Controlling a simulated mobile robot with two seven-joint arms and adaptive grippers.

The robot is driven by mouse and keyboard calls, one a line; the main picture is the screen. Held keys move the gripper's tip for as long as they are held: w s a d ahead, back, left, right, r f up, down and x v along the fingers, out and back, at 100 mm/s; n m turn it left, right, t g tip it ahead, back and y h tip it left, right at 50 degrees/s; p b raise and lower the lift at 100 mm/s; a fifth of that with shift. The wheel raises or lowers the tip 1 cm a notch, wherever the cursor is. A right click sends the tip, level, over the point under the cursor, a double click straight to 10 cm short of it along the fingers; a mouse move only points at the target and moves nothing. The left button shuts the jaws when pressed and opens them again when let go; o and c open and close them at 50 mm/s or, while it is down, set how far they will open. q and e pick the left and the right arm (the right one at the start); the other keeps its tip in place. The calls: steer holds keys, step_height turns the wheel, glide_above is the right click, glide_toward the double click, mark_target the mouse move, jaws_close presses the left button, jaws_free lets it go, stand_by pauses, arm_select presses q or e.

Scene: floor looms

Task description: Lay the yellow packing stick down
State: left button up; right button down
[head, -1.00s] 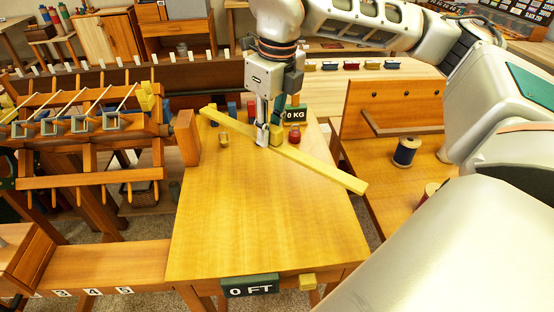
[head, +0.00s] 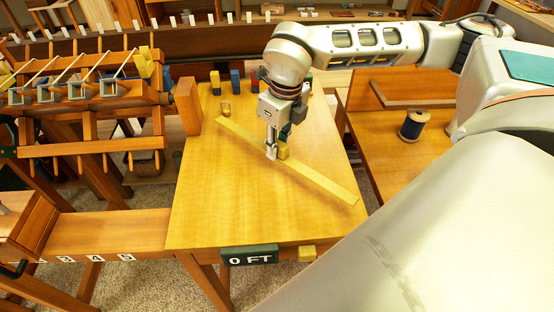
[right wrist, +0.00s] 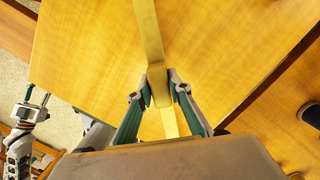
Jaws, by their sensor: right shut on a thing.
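The long yellow packing stick (head: 318,180) lies diagonally over the wooden table, from upper left to lower right. My right gripper (head: 272,152) is shut on it near its middle, at a small raised yellow block. In the right wrist view the stick (right wrist: 149,35) passes between the closed fingers of my right gripper (right wrist: 160,88). The stick looks level and close to the tabletop (head: 220,210); I cannot tell whether it touches. My left gripper (right wrist: 36,98) shows small at the left of the right wrist view, its jaws unclear; the head view does not show it.
A small yellow piece (head: 225,108) stands near the stick's far end. Several coloured blocks (head: 235,82) line the table's back. A wooden block (head: 187,106) stands at the left edge. A dark blue spool (head: 413,126) stands on the right bench. The table's near half is clear.

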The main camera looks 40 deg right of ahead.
mark_target(277, 170)
steer(key=shift+f, duration=2.65)
steer(key=shift+f, duration=0.2)
steer(key=c, duration=1.8)
jaws_free()
steer(key=shift+c, duration=0.2)
steer(key=shift+r, duration=0.15)
steer(key=r, duration=0.4)
steer(key=s+r, duration=0.1)
steer(key=r, duration=0.7)
steer(key=shift+s+d, duration=0.15)
steer(key=shift+s, duration=0.05)
